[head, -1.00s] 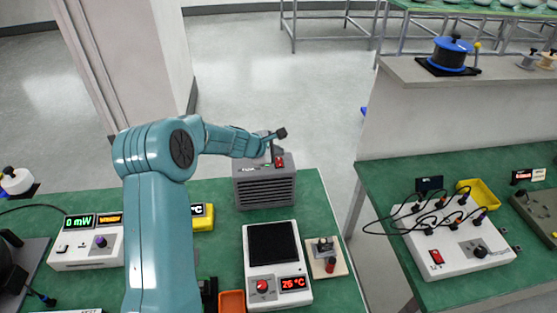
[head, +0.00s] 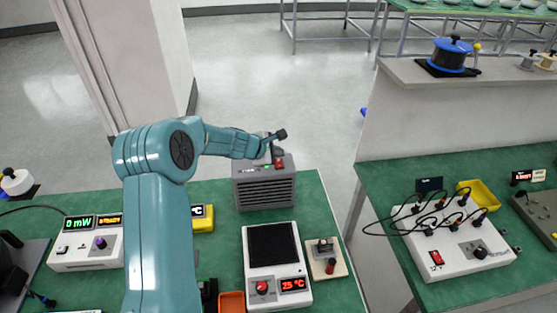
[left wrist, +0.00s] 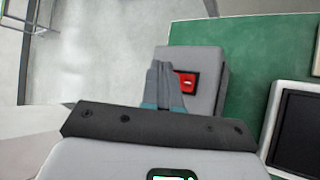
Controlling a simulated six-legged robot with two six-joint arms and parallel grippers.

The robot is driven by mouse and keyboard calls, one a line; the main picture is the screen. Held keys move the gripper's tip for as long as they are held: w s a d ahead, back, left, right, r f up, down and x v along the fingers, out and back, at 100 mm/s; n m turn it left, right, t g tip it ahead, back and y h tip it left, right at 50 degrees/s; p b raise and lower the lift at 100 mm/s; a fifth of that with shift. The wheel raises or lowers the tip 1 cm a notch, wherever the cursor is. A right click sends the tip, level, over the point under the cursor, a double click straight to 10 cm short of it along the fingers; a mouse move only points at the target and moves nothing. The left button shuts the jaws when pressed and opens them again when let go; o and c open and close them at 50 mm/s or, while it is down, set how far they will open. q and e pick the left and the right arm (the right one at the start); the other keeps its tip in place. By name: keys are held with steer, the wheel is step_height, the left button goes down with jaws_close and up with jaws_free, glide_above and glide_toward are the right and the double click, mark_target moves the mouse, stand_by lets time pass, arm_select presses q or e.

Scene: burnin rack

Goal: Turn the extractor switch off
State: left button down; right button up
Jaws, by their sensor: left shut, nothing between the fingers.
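The extractor (head: 264,190) is a grey box with a slatted front at the far edge of the green bench. Its red rocker switch (head: 280,163) is on the top, and it also shows in the left wrist view (left wrist: 187,82), partly hidden by my fingers. My left gripper (head: 275,153) is shut and empty, over the extractor's top just beside the switch. In the left wrist view its fingertips (left wrist: 162,66) lie left of the switch; I cannot tell whether they touch it. My right gripper is not in view.
A hotplate (head: 270,247) reading 25 °C stands in front of the extractor. A small switch block (head: 326,260) is to its right. A power meter (head: 86,243) and a yellow meter (head: 202,218) are to the left. Open floor lies behind the bench.

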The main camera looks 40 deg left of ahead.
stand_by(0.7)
arm_select(q)
steer(key=shift+f+b, duration=0.4)
steer(key=shift+b, duration=0.05)
steer(key=shift+f+b, duration=0.35)
stand_by(0.3)
steer(key=shift+r, duration=0.1)
steer(key=shift+r+p, duration=0.6)
steer(key=shift+r, duration=0.1)
steer(key=r+p, duration=0.2)
steer(key=r, duration=0.1)
steer(key=r+p, duration=0.2)
steer(key=shift+s+d, duration=0.25)
stand_by(0.5)
